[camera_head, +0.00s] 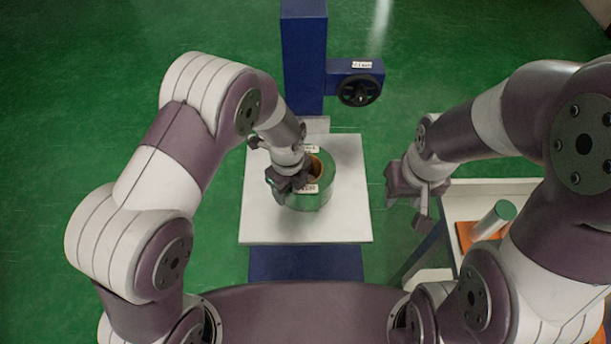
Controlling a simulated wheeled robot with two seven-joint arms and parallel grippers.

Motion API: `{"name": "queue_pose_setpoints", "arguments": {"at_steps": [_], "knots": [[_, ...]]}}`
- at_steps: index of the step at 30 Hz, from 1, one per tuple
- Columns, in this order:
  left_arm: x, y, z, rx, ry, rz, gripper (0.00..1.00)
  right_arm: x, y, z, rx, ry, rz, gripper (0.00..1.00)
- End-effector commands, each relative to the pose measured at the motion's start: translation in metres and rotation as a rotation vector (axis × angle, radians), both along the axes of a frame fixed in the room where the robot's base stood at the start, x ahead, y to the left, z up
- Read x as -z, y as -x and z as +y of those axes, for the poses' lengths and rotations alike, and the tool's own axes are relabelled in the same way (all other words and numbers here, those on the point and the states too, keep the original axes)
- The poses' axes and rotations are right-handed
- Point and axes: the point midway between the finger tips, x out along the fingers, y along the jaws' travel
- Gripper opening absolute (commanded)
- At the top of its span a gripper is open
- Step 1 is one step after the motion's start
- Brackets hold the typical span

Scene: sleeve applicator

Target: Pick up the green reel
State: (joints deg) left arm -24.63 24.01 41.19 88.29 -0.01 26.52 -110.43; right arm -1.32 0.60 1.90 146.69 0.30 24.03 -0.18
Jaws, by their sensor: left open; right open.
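The green reel (322,197) lies on the white plate (267,225) in the middle of the view. It is a green roll with a brown core (315,167) and small white labels on it. My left gripper (292,186) is open over the left side of the reel and hides part of it. I cannot tell whether its fingers touch the reel. My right gripper (421,215) is open and empty, to the right of the plate and apart from the reel.
A blue column (304,60) with a black handwheel (358,90) stands behind the plate. At the right, a white-topped cart (487,188) holds a green-topped cylinder (494,220) on an orange piece (464,238). Green floor shows left of the plate.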

Motion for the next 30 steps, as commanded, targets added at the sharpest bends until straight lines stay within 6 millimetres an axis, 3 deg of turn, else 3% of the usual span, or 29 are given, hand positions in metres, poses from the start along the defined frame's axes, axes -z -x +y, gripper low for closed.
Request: {"name": "queue_pose_setpoints", "arguments": {"at_steps": [8,14,30], "knots": [[0.0080,0.0001,0.0002,-0.001,0.000,0.000,0.60,0.0004,0.0000,0.0000,0.000,0.000,0.000,0.43],[0.0077,0.0001,0.0002,-0.001,0.000,0.000,0.00,0.0004,0.0000,0.0000,0.000,0.000,0.000,0.43],[0.0075,-0.0002,0.0002,-0.001,0.001,-0.001,0.00,0.0004,0.0000,0.0000,0.000,0.000,0.000,0.43]]}}
